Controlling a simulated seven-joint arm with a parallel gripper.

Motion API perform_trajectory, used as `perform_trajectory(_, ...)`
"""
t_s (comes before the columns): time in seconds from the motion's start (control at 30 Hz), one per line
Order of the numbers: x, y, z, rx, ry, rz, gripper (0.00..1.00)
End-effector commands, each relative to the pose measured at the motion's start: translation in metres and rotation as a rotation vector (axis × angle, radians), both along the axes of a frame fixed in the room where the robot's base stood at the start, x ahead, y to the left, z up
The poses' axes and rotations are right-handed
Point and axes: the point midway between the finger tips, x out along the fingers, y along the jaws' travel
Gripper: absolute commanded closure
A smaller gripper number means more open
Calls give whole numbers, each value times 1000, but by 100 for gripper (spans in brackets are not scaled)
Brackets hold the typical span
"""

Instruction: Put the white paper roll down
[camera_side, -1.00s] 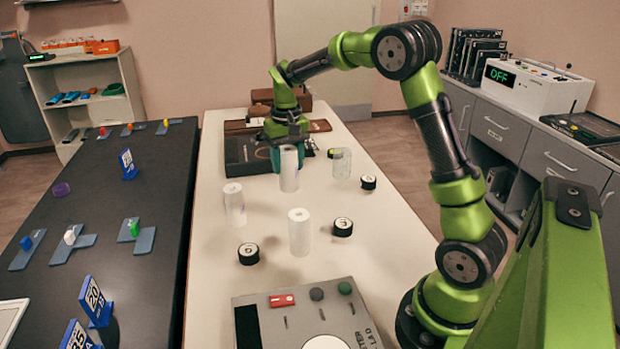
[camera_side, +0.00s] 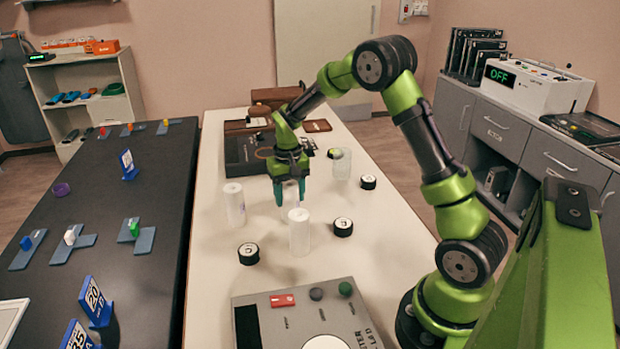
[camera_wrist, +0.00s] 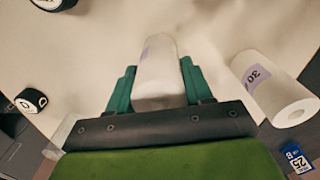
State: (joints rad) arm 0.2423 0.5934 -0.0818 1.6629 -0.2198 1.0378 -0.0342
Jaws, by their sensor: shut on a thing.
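My gripper (camera_side: 289,199) has teal fingers and is shut on a white paper roll (camera_side: 292,190), above the pale table (camera_side: 265,290). In the wrist view the held roll (camera_wrist: 158,72) lies between the two fingers (camera_wrist: 155,88) and shows part of a purple label. The side view does not show clearly whether its lower end touches the table. A second white roll (camera_side: 299,235) stands upright in front of my gripper. A third roll (camera_side: 233,205) stands to the left; a roll with a purple "30" label (camera_wrist: 268,88) is at the right in the wrist view.
Black round pieces stand on the table: one front left (camera_side: 248,254), one right (camera_side: 343,227), one farther back (camera_side: 368,182). A clear cylinder (camera_side: 342,165) stands behind right. A grey device (camera_side: 305,315) fills the near end; a dark box (camera_side: 245,152) lies behind.

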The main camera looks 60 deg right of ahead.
Motion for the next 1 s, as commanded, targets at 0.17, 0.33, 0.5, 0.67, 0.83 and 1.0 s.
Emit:
perform_trajectory(0.17,0,0,-3,0,0,0,44)
perform_trajectory(0.33,0,0,-3,0,0,0,24)
perform_trajectory(0.5,0,0,-3,0,0,0,24)
perform_trajectory(0.67,0,0,3,0,-2,0,24)
perform_trajectory(0.83,1,0,30,-1,-5,0,24)
perform_trajectory(1.0,1,0,68,-2,-6,0,24)
